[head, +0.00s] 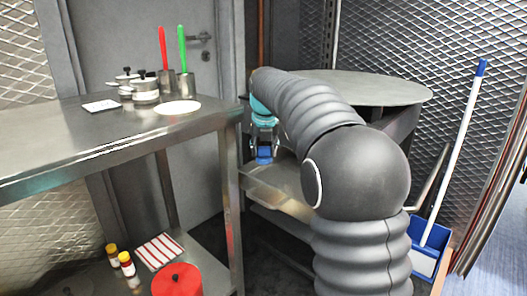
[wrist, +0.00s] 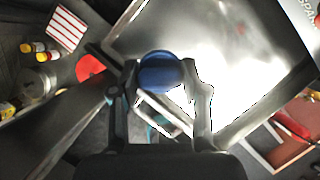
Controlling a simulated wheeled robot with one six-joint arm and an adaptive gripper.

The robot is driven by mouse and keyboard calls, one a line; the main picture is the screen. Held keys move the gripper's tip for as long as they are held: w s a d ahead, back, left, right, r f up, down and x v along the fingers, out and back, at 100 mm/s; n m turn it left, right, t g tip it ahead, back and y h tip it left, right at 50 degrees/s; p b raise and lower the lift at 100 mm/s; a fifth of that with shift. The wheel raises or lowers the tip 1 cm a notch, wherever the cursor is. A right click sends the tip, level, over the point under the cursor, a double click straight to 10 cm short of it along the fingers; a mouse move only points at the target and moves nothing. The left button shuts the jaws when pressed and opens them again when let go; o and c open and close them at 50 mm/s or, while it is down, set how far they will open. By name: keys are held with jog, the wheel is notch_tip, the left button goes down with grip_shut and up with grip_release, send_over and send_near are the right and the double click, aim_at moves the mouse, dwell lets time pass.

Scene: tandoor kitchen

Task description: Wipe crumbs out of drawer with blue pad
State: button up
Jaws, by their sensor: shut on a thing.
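My gripper (head: 264,143) is shut on the blue pad (head: 264,155) and holds it over the drawer (head: 285,190), a shallow metal tray below the round grey top. In the wrist view the blue pad (wrist: 160,72) sits between the two fingertips of my gripper (wrist: 160,80), with a bright metal surface, likely the drawer (wrist: 235,75), behind it. I cannot tell whether the pad touches the metal. Glare washes out much of that surface and no crumbs can be made out. My arm hides part of the drawer in the head view.
A steel table (head: 110,135) at left carries pots, a white plate (head: 178,107) and red and green utensils. Its lower shelf holds a red canister (head: 177,281), jars and a striped cloth (head: 159,252). A blue dustpan (head: 427,248) and white-handled broom (head: 455,150) stand at right.

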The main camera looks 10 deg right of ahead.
jog(key=shift+f+b, duration=3)
jog(key=shift+b, duration=0.25)
jog(key=shift+f+b, duration=0.45)
jog(key=shift+f, duration=0.45)
jog(key=shift+s, duration=0.1)
jog(key=shift+s+d+b, duration=0.4)
jog(key=shift+s+d, duration=0.65)
jog(key=shift+s, duration=0.4)
jog(key=shift+p, duration=0.45)
